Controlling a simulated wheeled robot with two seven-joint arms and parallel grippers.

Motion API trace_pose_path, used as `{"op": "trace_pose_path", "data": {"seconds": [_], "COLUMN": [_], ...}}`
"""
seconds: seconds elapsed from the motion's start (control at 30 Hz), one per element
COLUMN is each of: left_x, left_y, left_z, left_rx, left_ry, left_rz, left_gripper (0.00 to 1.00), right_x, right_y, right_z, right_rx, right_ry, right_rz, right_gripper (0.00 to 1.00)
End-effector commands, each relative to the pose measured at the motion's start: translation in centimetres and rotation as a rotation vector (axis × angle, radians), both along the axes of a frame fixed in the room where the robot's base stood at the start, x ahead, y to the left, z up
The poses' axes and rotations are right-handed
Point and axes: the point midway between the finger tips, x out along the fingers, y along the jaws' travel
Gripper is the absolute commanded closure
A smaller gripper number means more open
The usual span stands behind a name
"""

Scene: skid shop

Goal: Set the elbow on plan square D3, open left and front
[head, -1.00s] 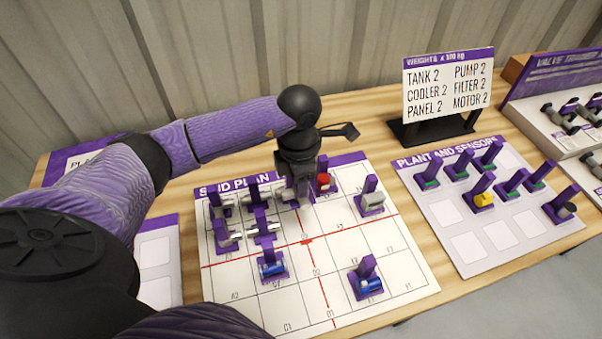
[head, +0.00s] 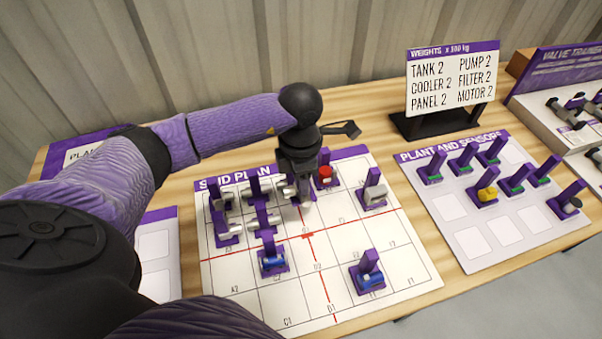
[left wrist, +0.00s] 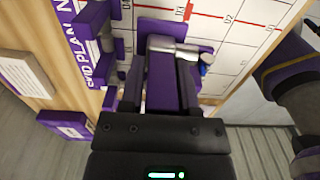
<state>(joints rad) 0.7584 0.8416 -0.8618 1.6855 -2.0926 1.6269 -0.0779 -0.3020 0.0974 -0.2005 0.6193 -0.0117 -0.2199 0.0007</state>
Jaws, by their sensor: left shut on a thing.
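My left gripper (head: 301,196) is low over the skid plan (head: 225,275), near the upper D squares beside the red centre line. It is shut on the purple handle of the elbow (left wrist: 172,47), a grey bent pipe that shows past the fingertips in the left wrist view. In the head view the gripper mostly hides the elbow. The D3 label (head: 306,230) shows just in front of the gripper. I cannot tell whether the elbow touches the board. My right gripper is not in view.
Several grey fittings with purple handles (head: 228,228) stand left of the gripper. A red-topped piece (head: 325,175) is close behind right, and a grey piece (head: 373,193) farther right. Blue pieces (head: 271,261) (head: 368,276) stand nearer. The plan's middle front squares are clear.

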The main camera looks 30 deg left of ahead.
Motion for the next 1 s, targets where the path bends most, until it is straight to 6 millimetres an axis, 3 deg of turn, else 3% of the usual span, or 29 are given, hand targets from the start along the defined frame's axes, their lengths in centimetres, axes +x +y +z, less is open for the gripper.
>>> {"op": "trace_pose_path", "data": {"seconds": [0.6, 1.0], "left_x": [0.0, 0.0], "left_y": [0.0, 0.0], "left_z": [-4.6, -4.9], "left_rx": [0.001, 0.001], "left_ry": [0.001, 0.001], "left_rz": [0.001, 0.001], "left_gripper": [1.00, 1.00], "right_x": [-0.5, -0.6], "right_y": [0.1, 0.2], "right_z": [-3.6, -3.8], "right_rx": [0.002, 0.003], "right_ry": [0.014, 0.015], "right_rz": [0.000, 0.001], "right_gripper": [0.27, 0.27]}}
